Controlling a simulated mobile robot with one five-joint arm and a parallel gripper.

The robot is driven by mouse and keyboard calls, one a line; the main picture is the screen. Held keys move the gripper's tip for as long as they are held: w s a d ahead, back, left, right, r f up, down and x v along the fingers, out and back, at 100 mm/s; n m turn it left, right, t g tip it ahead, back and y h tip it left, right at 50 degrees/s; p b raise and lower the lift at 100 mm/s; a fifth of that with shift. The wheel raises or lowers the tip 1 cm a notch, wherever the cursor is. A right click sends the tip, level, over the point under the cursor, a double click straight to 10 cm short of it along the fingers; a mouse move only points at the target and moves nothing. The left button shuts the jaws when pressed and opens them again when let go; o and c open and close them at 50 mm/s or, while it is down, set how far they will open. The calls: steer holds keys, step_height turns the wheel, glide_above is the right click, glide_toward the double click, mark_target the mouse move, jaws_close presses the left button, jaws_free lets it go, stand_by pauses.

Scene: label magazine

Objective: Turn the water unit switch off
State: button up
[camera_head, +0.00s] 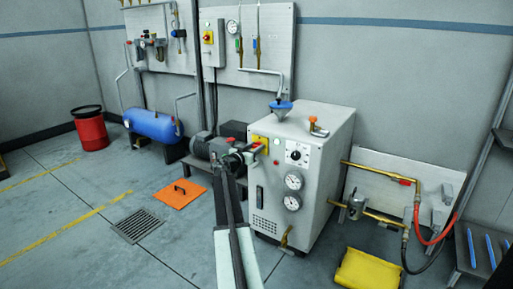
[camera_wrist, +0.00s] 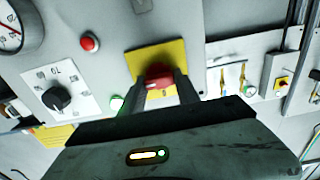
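The water unit (camera_head: 318,150) is a grey cabinet with gauges on its front. Its switch is a red knob (camera_wrist: 158,74) on a yellow plate (camera_wrist: 172,54); in the head view the yellow plate (camera_head: 259,139) is at the upper left of the cabinet front, partly behind my gripper. My gripper (camera_head: 252,151) reaches the cabinet front there. In the wrist view my gripper's (camera_wrist: 160,84) fingers stand on both sides of the red knob, which fills the gap between them. The fingers hide part of the knob, so its exact setting is unclear.
A black dial (camera_wrist: 56,98), a red button (camera_wrist: 90,43) and a green lamp (camera_wrist: 117,103) are close beside the switch. A pump motor (camera_head: 208,146) stands left of the cabinet.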

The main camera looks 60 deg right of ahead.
steer(key=shift+d+r, duration=0.1)
steer(key=shift+d, duration=0.45)
jaws_close()
steer(key=shift+a, duration=0.3)
steer(key=shift+a+n, duration=0.25)
steer(key=shift+n, duration=0.15)
steer(key=n, duration=0.3)
steer(key=shift+w+n, duration=0.1)
steer(key=shift+n, duration=0.3)
steer(key=n, duration=0.4)
steer(key=shift+w+f+n, duration=0.1)
steer(key=shift+f+n, duration=0.1)
steer(key=shift+n, duration=0.1)
steer(key=n, duration=0.4)
steer(key=shift+f, duration=0.1)
steer(key=shift+w+a+n, duration=0.1)
steer(key=shift+n, duration=2.4)
